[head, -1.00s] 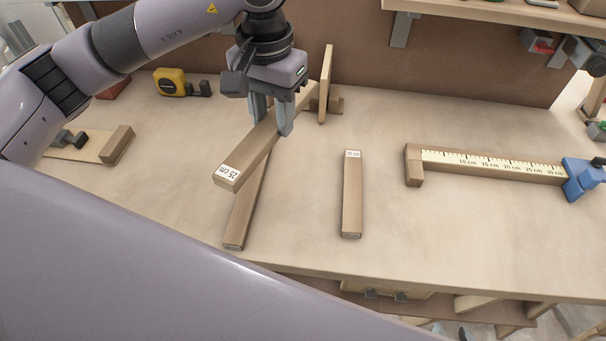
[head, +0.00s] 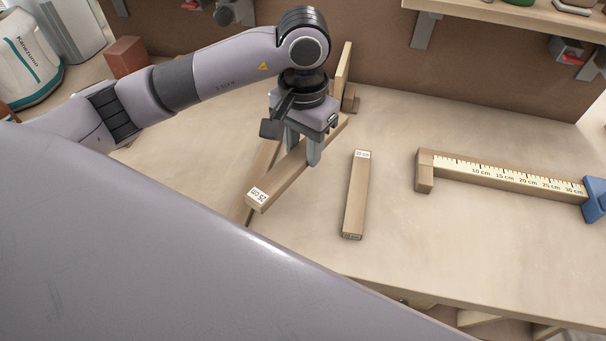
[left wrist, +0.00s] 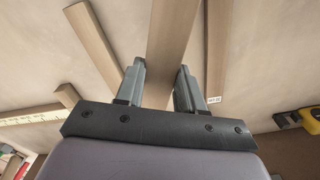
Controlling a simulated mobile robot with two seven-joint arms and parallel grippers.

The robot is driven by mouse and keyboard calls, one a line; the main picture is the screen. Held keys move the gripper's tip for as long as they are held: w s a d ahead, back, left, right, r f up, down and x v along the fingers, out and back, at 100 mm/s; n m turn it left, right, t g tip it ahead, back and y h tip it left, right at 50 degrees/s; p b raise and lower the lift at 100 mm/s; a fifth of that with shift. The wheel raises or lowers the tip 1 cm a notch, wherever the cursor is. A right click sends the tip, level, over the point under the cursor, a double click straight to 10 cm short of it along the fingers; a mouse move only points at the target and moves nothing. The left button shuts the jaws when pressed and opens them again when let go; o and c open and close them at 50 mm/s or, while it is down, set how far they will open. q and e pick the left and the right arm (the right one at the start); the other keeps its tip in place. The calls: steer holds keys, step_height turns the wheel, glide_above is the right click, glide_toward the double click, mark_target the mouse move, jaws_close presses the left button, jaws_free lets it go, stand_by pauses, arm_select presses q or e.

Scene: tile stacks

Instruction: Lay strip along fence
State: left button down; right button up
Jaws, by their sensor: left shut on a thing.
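My left gripper (head: 302,149) is shut on a wooden strip (head: 283,177) with a white label at its near end, apparently reading 25 cm. In the left wrist view the held strip (left wrist: 172,40) runs between the two fingers. It appears held above the bench, tilted across the head view. The fence (head: 510,178), a wooden bar with a centimetre scale, lies at the right, well apart from the gripper. A wooden stop block (head: 424,172) sits at its left end. My right gripper is not in view.
Another strip (head: 355,195) lies right of the held one. A further strip (head: 264,158) lies partly hidden beneath it. A blue clamp (head: 594,200) is at the fence's right end. An upright board (head: 343,70) stands behind the gripper. The bench before the fence is clear.

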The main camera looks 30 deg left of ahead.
mark_target(303, 188)
arm_select(q)
step_height(303, 188, down, 9)
steer(key=shift+r, duration=0.1)
stand_by(0.3)
steer(key=shift+f, duration=0.35)
steer(key=c, duration=0.7)
jaws_free()
steer(key=shift+r, duration=0.1)
